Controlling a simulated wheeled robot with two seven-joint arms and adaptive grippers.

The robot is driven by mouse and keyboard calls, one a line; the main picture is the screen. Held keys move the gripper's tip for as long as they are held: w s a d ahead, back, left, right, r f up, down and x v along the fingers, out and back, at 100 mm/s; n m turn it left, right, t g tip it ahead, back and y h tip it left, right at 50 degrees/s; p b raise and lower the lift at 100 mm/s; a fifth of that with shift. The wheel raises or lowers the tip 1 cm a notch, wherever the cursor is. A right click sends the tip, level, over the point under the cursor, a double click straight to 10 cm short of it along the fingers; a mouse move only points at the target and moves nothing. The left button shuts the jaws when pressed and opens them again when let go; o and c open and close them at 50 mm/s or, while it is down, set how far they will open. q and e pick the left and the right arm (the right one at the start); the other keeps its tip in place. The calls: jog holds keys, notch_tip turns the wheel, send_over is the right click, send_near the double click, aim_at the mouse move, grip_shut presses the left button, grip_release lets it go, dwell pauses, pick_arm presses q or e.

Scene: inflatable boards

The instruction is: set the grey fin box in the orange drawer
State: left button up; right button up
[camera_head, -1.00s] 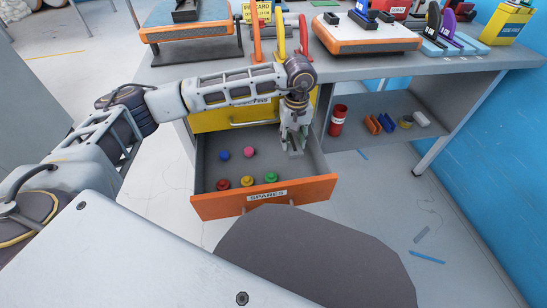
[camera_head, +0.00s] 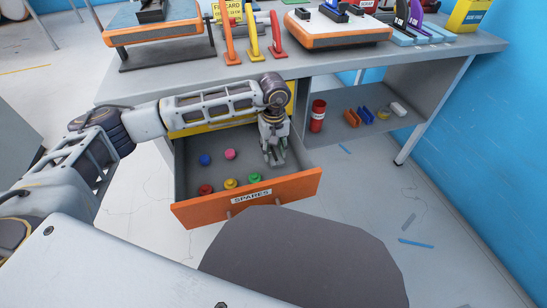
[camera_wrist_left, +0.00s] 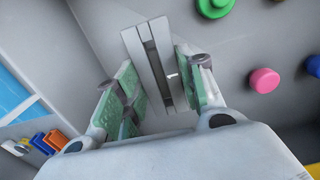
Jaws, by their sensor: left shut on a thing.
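The orange drawer (camera_head: 290,188), marked SPARES, stands open below the bench, with a grey inside. My left gripper (camera_head: 274,158) reaches down into its right part. In the left wrist view, the grey fin box (camera_wrist_left: 133,45), pale and slotted along its length, sits between the green pads of my left gripper (camera_wrist_left: 160,95), which is shut on it. The drawer's grey floor (camera_wrist_left: 240,55) lies behind it. I cannot tell whether the box touches that floor. In the head view the box is hard to make out against the gripper. My right gripper is not in view.
Several round knobs lie in the drawer: blue (camera_head: 205,160), pink (camera_head: 230,154), red (camera_head: 206,189), yellow (camera_head: 230,184) and green (camera_head: 255,178). A yellow drawer (camera_head: 190,132) is above. A red can (camera_head: 318,115) stands on the shelf to the right.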

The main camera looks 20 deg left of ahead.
aim_at(274, 153)
pick_arm(q)
jog(key=shift+f+b, duration=0.5)
jog(key=shift+f, duration=1.2)
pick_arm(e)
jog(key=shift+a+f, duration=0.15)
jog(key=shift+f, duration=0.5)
pick_arm(q)
jog(key=shift+f, duration=0.1)
jog(key=o, duration=1)
notch_tip(274, 153, up, 10)
jog(key=p, duration=0.3)
jog(key=shift+p, duration=0.4)
jog(key=shift+r, duration=0.75)
jog(key=shift+r+p, duration=0.2)
jog(key=shift+p, duration=0.1)
jog(key=shift+r, duration=0.15)
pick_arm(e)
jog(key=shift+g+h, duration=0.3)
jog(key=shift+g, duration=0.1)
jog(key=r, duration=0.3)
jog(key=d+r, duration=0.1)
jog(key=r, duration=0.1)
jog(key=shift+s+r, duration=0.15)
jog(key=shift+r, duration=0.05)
